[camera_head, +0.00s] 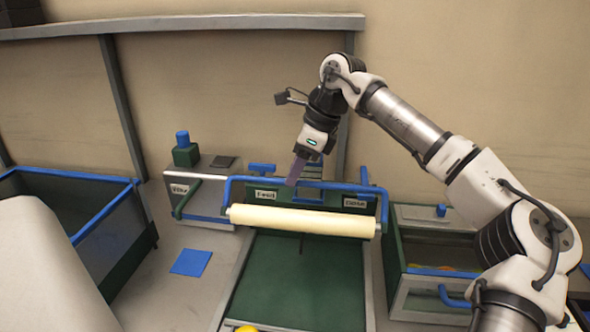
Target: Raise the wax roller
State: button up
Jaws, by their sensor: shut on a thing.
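The wax roller (300,221) is a cream cylinder lying level across the green belt, in front of a green panel with small labels. A blue bar frame (345,187) runs above and behind it and comes down at both its ends. My gripper (292,181) reaches down from the upper right, and its fingertips are at the top rail of the blue frame, left of its middle. It is shut on this rail; the fingertips are small in the view and partly cover the rail. The roller itself is apart from the fingers.
A blue-rimmed bin (100,212) stands at the left. A grey machine box (205,190) with a blue knob is left of the roller. A green and grey drawer unit (430,255) stands at the right. A yellow-orange fruit (246,329) shows at the belt's near edge.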

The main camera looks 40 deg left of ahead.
jog(key=shift+d, duration=0.1)
dwell(0.3)
jog(key=b+v, duration=0.1)
jog(key=v, duration=1.2)
jog(key=shift+r, duration=0.4)
jog(key=shift+d, duration=0.1)
